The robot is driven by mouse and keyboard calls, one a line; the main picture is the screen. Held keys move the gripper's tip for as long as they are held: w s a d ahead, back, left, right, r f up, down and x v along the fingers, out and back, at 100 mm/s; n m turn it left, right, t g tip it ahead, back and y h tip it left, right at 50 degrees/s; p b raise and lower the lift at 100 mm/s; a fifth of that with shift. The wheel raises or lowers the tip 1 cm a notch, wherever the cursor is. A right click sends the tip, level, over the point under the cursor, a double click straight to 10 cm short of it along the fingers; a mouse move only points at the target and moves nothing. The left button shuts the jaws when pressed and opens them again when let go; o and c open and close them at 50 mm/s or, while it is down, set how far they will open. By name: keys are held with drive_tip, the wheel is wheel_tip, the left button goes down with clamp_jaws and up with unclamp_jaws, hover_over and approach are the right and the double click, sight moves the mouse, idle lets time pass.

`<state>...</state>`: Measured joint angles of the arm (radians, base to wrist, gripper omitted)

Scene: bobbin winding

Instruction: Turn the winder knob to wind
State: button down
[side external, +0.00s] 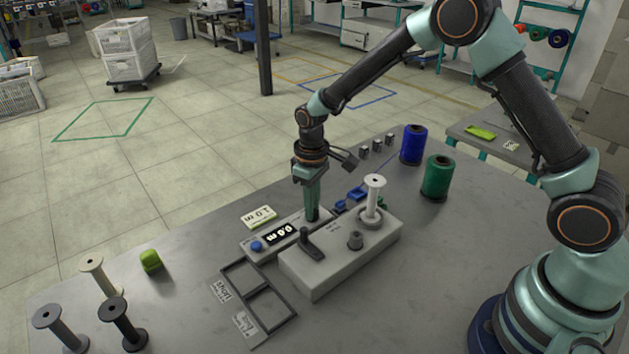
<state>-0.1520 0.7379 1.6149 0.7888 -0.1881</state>
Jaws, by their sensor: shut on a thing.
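My gripper (312,213) points straight down at the right end of the display unit. It is shut on the winder knob, which the fingers almost wholly hide. The display unit (291,229) has a blue button and a lit readout (277,236), too small to read surely. In front of it stands the grey winder box (330,271), with a dark lever (310,241) and a short grey stub (355,240) on top. A pale bobbin (374,195) stands upright at the box's back right; I cannot tell whether thread is on it.
A blue spool (413,145) and a green spool (438,178) stand at the back right. Blue parts (353,194) lie behind the box. The front right tabletop is clear.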

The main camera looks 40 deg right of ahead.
drive_tip(key=m, duration=0.6)
drive_tip(key=shift+m, duration=0.3)
drive_tip(key=m, duration=0.6)
drive_tip(key=shift+m, duration=0.3)
drive_tip(key=c, duration=0.9)
unclamp_jaws()
drive_tip(key=shift+r, duration=0.1)
wheel_tip(320, 180, up, 12)
